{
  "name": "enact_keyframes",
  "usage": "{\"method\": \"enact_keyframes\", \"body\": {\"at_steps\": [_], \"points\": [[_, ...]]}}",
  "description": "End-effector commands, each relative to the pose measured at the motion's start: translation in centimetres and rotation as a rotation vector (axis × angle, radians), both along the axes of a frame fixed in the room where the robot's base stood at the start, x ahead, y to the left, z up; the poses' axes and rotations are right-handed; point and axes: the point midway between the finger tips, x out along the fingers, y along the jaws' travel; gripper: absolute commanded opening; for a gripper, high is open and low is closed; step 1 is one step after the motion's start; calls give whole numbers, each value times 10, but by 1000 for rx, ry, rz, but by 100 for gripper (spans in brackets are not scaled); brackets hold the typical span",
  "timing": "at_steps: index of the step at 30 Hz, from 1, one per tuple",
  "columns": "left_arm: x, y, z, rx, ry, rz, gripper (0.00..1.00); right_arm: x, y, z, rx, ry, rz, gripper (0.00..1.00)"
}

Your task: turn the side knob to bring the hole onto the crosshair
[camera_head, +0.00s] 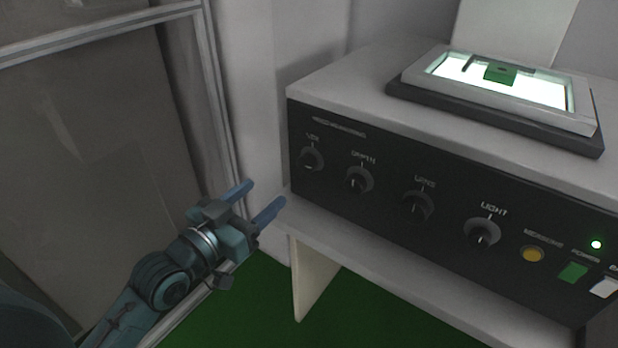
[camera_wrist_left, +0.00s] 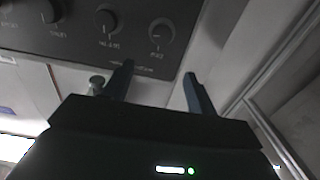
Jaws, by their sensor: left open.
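The measuring device (camera_head: 345,80) is a grey box with a dark front panel. On its top, a bright lit stage (camera_head: 548,92) in a pale frame carries a small green piece (camera_head: 496,76) with a dark spot on it, perhaps the hole. I cannot make out the crosshair. My left gripper (camera_head: 258,198) is open and empty, just left of the device's front left corner. In the left wrist view its fingers (camera_wrist_left: 158,70) point towards the panel's edge, apart from the dials.
Several dark dials line the front panel, the LIGHT dial (camera_head: 482,233) among them. To their right are a yellow button (camera_head: 532,254), a green switch (camera_head: 573,271) and a white switch (camera_head: 604,287). The device stands on a pale table (camera_head: 400,275). A framed panel (camera_head: 90,130) stands at left.

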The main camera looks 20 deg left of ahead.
Motion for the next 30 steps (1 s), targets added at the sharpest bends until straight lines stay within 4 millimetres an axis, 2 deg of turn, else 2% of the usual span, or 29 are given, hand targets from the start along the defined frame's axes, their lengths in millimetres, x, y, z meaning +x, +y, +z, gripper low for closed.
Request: {"method": "enact_keyframes", "body": {"at_steps": [1, 8, 21, 25, 30], "points": [[0, 0, -11, 0, -1, 0, 57, 0, 0, -6, 8, -8, -4, 36], [13, -4, -10, -1, -3, 2, 57, 1, 0, -2, 17, -14, -7, 36], [94, -34, -10, -3, -1, 1, 57, 1, 0, -4, 16, -11, -7, 36], [111, -40, -10, -2, 1, 2, 57, 1, 0, -4, 15, -12, -6, 36], [122, -44, -10, 0, 0, 1, 57, 1, 0, -4, 17, -16, -7, 36]]}}
